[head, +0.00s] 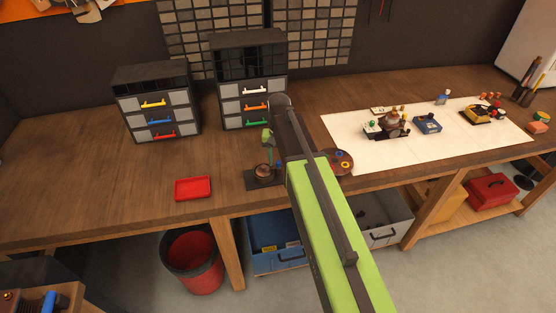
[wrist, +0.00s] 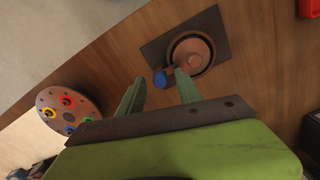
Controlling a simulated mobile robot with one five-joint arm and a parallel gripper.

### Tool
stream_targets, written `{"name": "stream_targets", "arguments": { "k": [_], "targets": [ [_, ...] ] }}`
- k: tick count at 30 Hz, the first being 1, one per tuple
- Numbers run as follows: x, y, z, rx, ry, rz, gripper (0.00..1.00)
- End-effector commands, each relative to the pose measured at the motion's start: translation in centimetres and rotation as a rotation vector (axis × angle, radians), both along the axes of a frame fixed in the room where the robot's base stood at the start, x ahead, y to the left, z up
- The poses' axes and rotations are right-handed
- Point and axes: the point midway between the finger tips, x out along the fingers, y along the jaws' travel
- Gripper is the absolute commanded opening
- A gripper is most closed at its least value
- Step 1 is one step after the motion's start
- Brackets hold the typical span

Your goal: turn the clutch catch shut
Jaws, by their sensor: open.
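The clutch catch is a round copper-brown body (wrist: 192,52) on a dark square plate (wrist: 160,47), with a short arm ending in a blue knob (wrist: 160,79). In the head view the copper body (head: 263,171) stands near the bench's front edge, left of my arm. My gripper (wrist: 159,75) is open, its two green fingers pointing at the catch. The blue knob shows between the fingertips, nearer the left one in the wrist view, and the right fingertip overlaps the copper body's edge. I cannot tell whether either finger touches. In the head view my gripper (head: 267,138) is partly hidden by my wrist.
A round brown disc with coloured rings (head: 341,162) lies right of the catch, and also shows in the wrist view (wrist: 52,98). A red tray (head: 193,188) lies to the left. Two drawer cabinets (head: 157,104) stand behind. A white mat (head: 350,147) holds several small items.

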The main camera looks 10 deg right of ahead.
Motion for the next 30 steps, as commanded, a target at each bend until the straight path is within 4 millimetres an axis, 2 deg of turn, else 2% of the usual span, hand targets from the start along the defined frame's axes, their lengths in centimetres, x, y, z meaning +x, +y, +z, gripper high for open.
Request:
{"name": "stream_targets", "arguments": {
  "k": [5,11,30],
  "targets": [
    [0.0,0.0,0.3,0.000,-0.001,0.000,0.41],
    [0.0,0.0,2.6,0.000,-0.001,0.000,0.41],
    [0.0,0.0,16.4,0.000,0.000,0.000,0.41]
  ]
}}
